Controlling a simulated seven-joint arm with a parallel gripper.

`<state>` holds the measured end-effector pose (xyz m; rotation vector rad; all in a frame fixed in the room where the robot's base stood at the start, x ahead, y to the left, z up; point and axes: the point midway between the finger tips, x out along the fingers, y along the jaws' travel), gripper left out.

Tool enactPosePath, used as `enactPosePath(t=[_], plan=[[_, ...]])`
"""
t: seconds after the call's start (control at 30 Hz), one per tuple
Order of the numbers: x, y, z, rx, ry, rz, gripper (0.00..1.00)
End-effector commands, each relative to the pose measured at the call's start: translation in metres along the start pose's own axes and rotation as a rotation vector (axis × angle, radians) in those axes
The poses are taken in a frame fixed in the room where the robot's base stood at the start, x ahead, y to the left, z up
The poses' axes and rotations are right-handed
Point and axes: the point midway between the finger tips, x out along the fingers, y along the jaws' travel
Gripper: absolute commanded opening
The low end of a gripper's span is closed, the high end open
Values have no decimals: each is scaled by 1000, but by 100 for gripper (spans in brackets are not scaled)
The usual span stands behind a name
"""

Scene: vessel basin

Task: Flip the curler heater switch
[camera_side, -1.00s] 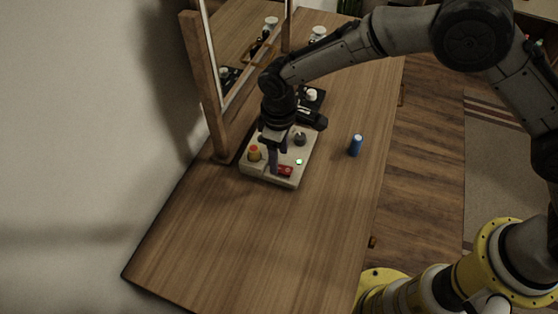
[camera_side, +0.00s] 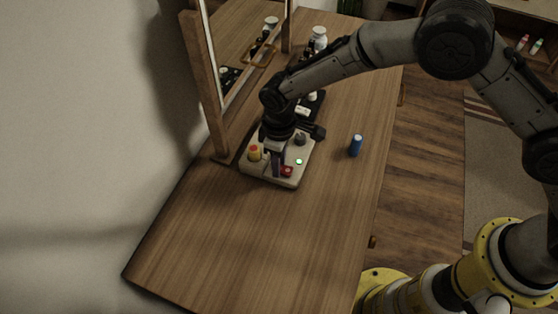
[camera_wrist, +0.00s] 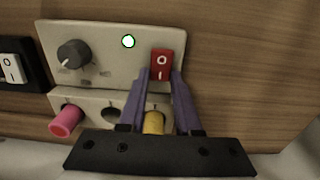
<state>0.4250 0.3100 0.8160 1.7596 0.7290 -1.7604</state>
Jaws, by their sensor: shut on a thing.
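The red rocker switch (camera_wrist: 162,63), marked I and O, is set in a pale control box (camera_wrist: 105,45). In the wrist view the two purple fingers of my gripper (camera_wrist: 162,76) are close on its left and right sides, shut on it. In the side view the box (camera_side: 250,170) lies on the wooden table, with my gripper (camera_side: 278,173) pointing down at its near edge. The fingers hide part of the red switch (camera_side: 288,171) there.
The box also carries a dark knob (camera_wrist: 73,54), a lit round lamp (camera_wrist: 128,41), a pink plug (camera_wrist: 66,120) and a yellow plug (camera_wrist: 154,122). A black unit with a white switch (camera_wrist: 10,68) is beside it. A blue cylinder (camera_side: 356,146) stands right. The near table is clear.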

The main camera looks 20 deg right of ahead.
Motion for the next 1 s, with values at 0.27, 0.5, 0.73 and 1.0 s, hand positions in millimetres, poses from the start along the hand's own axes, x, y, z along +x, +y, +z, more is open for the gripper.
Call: enactPosePath(t=[0.27, 0.5, 0.73, 1.0], plan=[[-1, 0, 1, 0, 26, -1, 0], [-3, 0, 6, 1, 168, -2, 0], [-3, -1, 8, 0, 277, -2, 0], [-4, -1, 8, 0, 299, 0, 0]])
